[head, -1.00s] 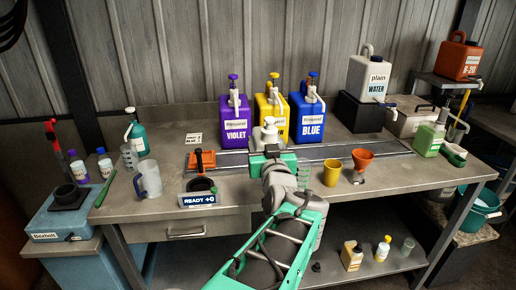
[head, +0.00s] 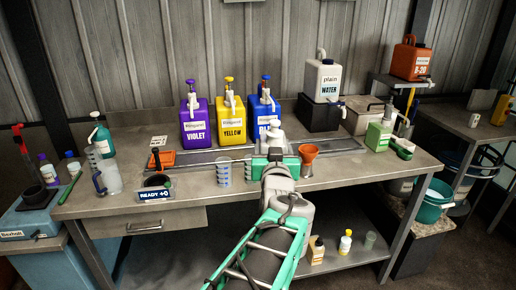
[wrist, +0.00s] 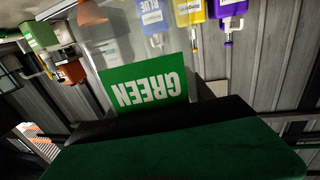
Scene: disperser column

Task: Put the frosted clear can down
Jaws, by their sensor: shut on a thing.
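The frosted clear can (wrist: 145,85) fills the middle of the wrist view, close to the camera. It is see-through and bears a green label reading GREEN. Its lettering is upside down there, as is that of the dispensers behind it, so the can looks upright. My gripper (head: 273,152) is shut on it and is over the back half of the workbench, in front of the blue dispenser (head: 265,106). A pale shape shows at the gripper in the head view; I cannot tell whether it is the can. The can's base is hidden.
The bench (head: 213,195) has bare room at its front. Near my gripper are a marked clear cup (head: 223,172) and an orange funnel (head: 308,156). Violet (head: 196,125) and yellow (head: 231,122) dispensers stand behind the rail. A green jug (head: 378,136) stands at right.

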